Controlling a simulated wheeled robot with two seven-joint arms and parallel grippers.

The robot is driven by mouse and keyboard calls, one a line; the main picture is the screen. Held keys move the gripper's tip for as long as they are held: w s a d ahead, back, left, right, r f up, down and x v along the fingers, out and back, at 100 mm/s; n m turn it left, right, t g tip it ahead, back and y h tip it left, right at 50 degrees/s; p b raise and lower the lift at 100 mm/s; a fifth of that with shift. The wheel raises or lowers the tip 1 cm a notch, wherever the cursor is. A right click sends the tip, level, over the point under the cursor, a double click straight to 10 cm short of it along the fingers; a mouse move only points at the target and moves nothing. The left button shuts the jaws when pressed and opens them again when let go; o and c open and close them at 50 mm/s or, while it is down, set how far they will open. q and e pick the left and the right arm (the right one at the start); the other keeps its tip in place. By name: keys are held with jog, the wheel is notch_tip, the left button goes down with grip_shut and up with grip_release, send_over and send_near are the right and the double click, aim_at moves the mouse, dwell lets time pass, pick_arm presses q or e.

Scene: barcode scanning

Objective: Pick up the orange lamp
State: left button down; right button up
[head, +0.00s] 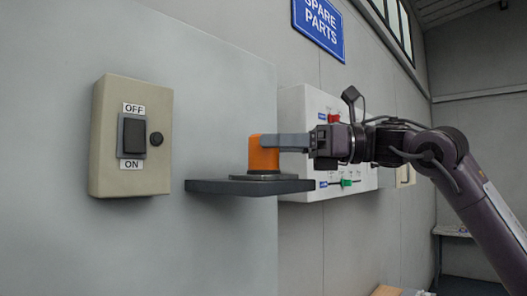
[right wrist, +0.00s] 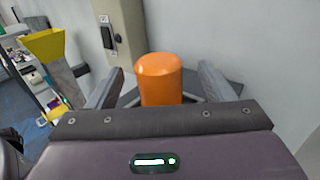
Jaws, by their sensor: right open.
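The orange lamp (head: 263,158) stands upright on a dark wall shelf (head: 230,187) in the head view. My right gripper (head: 280,142) reaches in from the right at the lamp's height, and one finger overlaps the lamp's upper part. In the right wrist view the lamp (right wrist: 159,80) stands between the two open fingers of my right gripper (right wrist: 160,85). A gap shows on each side of it, so the fingers do not visibly grip it. The lamp's lower part is hidden behind the gripper body in that view. My left gripper is not in view.
A beige switch box (head: 130,137) marked OFF and ON is on the wall left of the shelf. A white panel (head: 305,105) with red and green parts is behind my right gripper. A yellow funnel-like object (right wrist: 43,45) shows at the wrist view's left.

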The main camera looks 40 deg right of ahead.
aim_at(250, 143)
jog(key=p+x, duration=0.2)
jog(key=x, duration=0.2)
jog(key=shift+w+a+r, duration=0.1)
jog(key=shift+a, duration=0.05)
jog(key=shift+w+a, duration=0.2)
jog(key=shift+s+d, duration=0.15)
jog(key=c, duration=1.1)
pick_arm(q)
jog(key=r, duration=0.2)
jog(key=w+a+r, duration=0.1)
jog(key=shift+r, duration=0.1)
